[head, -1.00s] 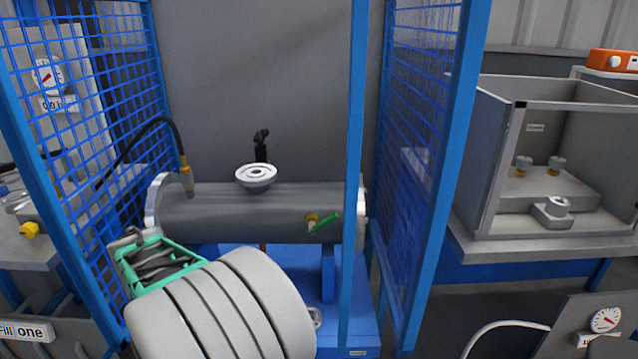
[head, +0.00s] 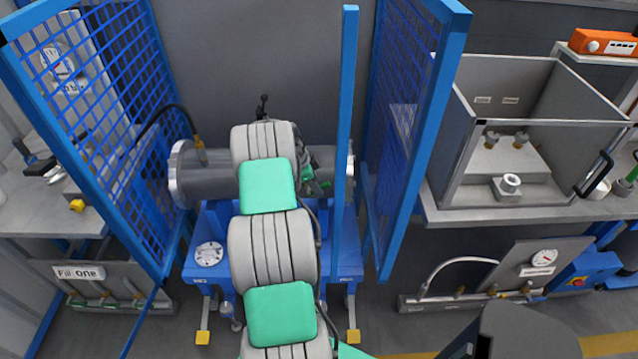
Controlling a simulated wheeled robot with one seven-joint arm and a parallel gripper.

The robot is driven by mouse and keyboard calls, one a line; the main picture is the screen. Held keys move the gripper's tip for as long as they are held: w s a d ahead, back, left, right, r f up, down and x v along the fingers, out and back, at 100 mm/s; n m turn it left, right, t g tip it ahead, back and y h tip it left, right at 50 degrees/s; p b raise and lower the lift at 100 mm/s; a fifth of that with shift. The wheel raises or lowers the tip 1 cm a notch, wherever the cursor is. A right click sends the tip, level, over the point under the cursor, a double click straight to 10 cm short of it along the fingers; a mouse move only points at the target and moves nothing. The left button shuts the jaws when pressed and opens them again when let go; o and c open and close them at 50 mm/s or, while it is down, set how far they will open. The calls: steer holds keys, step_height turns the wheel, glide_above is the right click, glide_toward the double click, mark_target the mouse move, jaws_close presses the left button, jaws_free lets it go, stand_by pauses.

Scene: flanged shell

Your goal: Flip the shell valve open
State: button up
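The shell (head: 212,180) is a grey horizontal cylinder with a flange at each end, lying on a blue stand inside a blue mesh cage. My arm crosses in front of its middle and right part. The shell valve, seen earlier as a green lever on a brass body at the shell's right front, is now mostly hidden by my arm's end. My gripper (head: 318,172) is at that right part of the shell, close to where the valve sits. Its fingers are small and dark, and I cannot tell whether they are open or touching the lever.
A blue upright post (head: 345,120) stands just right of my gripper. Mesh panels flank the shell on the left (head: 95,130) and right (head: 400,140). A black hose (head: 165,112) joins the shell at its left. A grey open box (head: 545,135) stands on the right bench.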

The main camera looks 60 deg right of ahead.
steer(key=shift+x, duration=1.35)
steer(key=shift+c, duration=0.6)
steer(key=shift+w+r, duration=0.1)
steer(key=shift+r, duration=0.05)
jaws_close()
